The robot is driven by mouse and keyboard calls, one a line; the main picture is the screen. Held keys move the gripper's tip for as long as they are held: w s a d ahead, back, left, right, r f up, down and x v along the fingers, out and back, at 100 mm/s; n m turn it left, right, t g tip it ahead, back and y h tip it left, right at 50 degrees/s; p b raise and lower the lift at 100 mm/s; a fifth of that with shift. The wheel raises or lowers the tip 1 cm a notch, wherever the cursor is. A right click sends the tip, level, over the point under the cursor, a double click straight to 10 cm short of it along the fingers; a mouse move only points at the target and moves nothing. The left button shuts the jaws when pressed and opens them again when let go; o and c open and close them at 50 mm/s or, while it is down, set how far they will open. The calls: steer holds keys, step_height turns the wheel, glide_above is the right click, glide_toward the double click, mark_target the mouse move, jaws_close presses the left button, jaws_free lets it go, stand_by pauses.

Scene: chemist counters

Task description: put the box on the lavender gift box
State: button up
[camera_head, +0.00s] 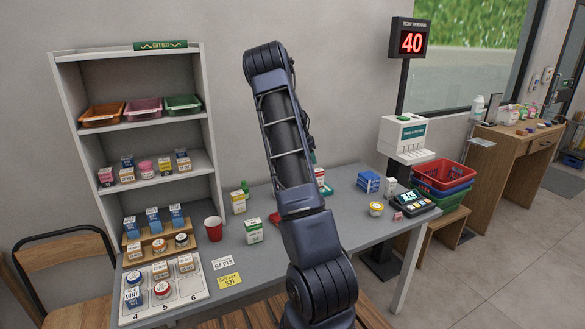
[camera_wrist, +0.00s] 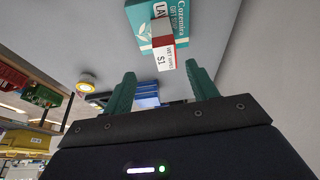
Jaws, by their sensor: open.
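The lavender gift box (camera_wrist: 152,32) is teal with white lettering, partly cut off at the top of the wrist view. A small red and white box (camera_wrist: 166,60) marked "wet wipes" overlaps it; I cannot tell from this angle whether it rests on it or stands against it. My gripper (camera_wrist: 163,80) is open, with its two green fingers apart and nothing between them. The small box lies just beyond the fingertips, roughly in line with the gap. In the head view my arm hides the gripper and most of this spot; a red and white box (camera_head: 321,177) shows right of the arm.
Blue boxes (camera_head: 368,182), a yellow-lidded jar (camera_head: 376,209) and a card terminal (camera_head: 410,202) stand right on the grey counter (camera_head: 335,225). A shelf unit (camera_head: 140,135) rises behind at left.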

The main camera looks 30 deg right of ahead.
steer(key=s+a+r+n+t+y, duration=0.35)
steer(key=s+a+r+n, duration=0.45)
steer(key=s+a+r, duration=1.3)
steer(key=s+a+n, duration=0.4)
steer(key=s+a, duration=0.3)
steer(key=s, duration=0.4)
steer(key=s+a+n, duration=0.5)
steer(key=s+a, duration=0.2)
steer(key=s, duration=0.5)
steer(key=shift+s+a+f+t+y, duration=0.25)
steer(key=shift+s+t+y, duration=0.1)
steer(key=shift+t, duration=0.1)
